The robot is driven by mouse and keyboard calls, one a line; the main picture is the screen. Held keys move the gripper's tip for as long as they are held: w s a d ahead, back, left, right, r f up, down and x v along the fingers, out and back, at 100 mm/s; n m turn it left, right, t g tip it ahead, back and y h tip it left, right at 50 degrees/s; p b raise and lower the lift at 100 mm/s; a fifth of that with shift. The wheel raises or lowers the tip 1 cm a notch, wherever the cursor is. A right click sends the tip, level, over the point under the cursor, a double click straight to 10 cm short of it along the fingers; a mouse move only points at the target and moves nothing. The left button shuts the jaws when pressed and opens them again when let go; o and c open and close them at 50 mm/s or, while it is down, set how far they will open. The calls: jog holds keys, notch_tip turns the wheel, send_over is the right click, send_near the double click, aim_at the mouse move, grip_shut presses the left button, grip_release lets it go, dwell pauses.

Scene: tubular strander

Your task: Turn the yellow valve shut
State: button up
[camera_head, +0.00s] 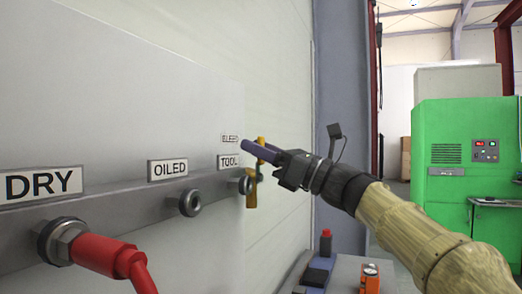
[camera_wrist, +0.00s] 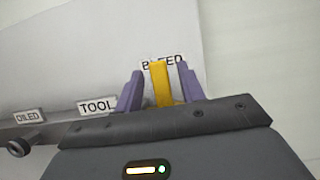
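The yellow valve (camera_head: 252,192) sits on the rail at the panel's right end, by the TOOL label, its handle roughly upright in the head view. In the wrist view the yellow handle (camera_wrist: 160,84) stands between the two purple fingers. My gripper (camera_head: 252,147) has its fingers at the upper part of the handle; it also fills the lower wrist view (camera_wrist: 159,78). The fingers look apart, one on each side of the handle, with narrow gaps. The valve's lower body is hidden by my gripper in the wrist view.
The grey panel carries DRY, OILED (camera_head: 168,169) and TOOL (camera_head: 229,161) labels. A red hose connector (camera_head: 105,256) and a bare fitting (camera_head: 189,203) are on the rail left of the valve. A bench with a dark bottle (camera_head: 326,243) stands below. A green cabinet (camera_head: 455,150) is at right.

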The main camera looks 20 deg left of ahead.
jog(key=shift+f, duration=0.15)
jog(key=shift+d+f, duration=0.1)
jog(key=shift+d, duration=0.1)
jog(key=b+v, duration=0.3)
jog(key=v, duration=1.4)
jog(key=shift+w, duration=0.1)
